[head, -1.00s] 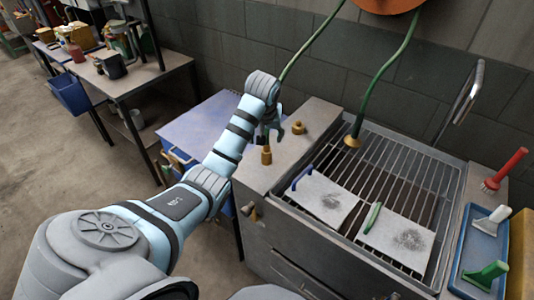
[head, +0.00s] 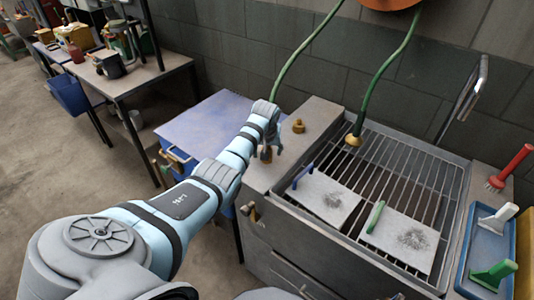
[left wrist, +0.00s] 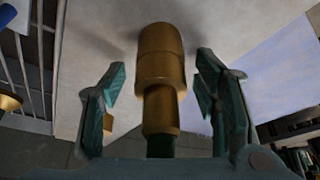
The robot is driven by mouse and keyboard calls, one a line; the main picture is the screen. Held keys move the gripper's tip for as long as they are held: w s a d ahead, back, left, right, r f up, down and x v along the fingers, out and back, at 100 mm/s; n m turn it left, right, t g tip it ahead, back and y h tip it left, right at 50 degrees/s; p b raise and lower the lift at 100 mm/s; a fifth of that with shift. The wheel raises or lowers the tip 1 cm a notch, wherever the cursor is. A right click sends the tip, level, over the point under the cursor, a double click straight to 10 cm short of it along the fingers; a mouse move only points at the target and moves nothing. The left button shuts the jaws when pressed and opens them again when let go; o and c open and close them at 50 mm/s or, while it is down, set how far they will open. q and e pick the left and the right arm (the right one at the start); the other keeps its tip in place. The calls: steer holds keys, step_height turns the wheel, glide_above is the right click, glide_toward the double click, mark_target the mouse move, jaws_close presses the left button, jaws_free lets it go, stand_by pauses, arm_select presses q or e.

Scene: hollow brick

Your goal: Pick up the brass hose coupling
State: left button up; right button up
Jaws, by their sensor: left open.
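A brass hose coupling (head: 266,156) stands near the left edge of the grey counter, partly hidden by my left gripper (head: 273,148). In the left wrist view, the stepped brass coupling (left wrist: 160,75) lies between the two open fingers of my left gripper (left wrist: 160,75), with gaps on both sides. A dark green part shows at its narrow end; I cannot tell what it is. A second, short brass fitting (head: 298,126) stands farther back on the counter. My right gripper is not in view.
A green hose with a brass end (head: 353,139) hangs at the wire rack (head: 400,165). Two grey plates with a blue handle (head: 303,175) and a green handle (head: 375,217) lie on the rack. A blue tray (head: 490,245) with brushes is at right. A blue-topped cabinet (head: 205,125) stands left.

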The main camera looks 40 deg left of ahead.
arm_select(q)
steer(key=shift+r, duration=0.1)
jaws_close()
